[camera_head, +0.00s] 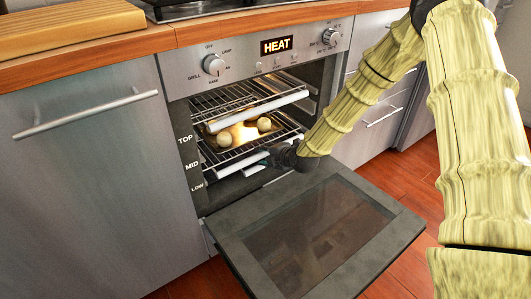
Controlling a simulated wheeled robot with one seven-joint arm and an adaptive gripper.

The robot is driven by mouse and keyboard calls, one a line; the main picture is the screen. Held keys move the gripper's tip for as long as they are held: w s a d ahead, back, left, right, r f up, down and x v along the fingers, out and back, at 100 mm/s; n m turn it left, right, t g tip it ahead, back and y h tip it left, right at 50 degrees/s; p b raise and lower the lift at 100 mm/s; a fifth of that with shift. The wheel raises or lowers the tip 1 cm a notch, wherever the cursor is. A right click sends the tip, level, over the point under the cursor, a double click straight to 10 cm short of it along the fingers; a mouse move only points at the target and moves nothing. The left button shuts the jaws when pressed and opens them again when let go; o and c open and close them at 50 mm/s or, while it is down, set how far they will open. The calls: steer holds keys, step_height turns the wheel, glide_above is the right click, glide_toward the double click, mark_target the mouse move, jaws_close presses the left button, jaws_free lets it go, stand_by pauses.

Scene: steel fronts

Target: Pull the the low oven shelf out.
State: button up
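The oven is open. Its lower visible wire shelf (228,158) has a pale front bar (241,163) and sits inside, above and beside the LOW label (197,188). I take this for the low oven shelf, but cannot tell its slot for certain. My dark gripper (270,157) is at the right part of this shelf's front bar, above the open door. Whether it touches or grips the bar is unclear. The fingers are small, dark and partly hidden, so their opening cannot be told.
An upper wire shelf (230,97) with a pale front bar (265,109) sits above. Several round pale items (264,124) lie between the shelves. The dark oven door (405,228) hangs open in front, over a red-brown floor (425,195). A wooden counter (95,54) runs above.

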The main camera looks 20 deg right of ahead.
steer(key=c, duration=0.7)
steer(key=shift+o, duration=0.2)
steer(key=shift+s+d+p, duration=0.7)
steer(key=shift+s+d, duration=0.1)
steer(key=shift+s, duration=1.45)
steer(key=shift+s+d+p, duration=0.75)
steer(key=shift+s+d, duration=0.1)
steer(key=shift+s, duration=1.35)
steer(key=shift+s+d+p, duration=0.7)
steer(key=shift+s+d, duration=0.1)
steer(key=shift+s, duration=1.45)
steer(key=shift+s+d+p, duration=0.6)
steer(key=shift+s+d, duration=0.85)
steer(key=shift+s, duration=2.6)
steer(key=shift+s+d+p, duration=0.65)
steer(key=shift+s+d, duration=0.85)
steer(key=shift+s, duration=2.5)
steer(key=shift+s+d+p, duration=0.6)
steer(key=shift+s+d, duration=0.85)
steer(key=shift+s, duration=2.6)
steer(key=o, duration=0.9)
steer(key=shift+s+d+p, duration=0.35)
steer(key=shift+s, duration=0.6)
steer(key=shift+s+d+p, duration=0.3)
steer(key=shift+s, duration=0.6)
steer(key=shift+s+d+p, duration=0.35)
steer(key=shift+s, duration=0.6)
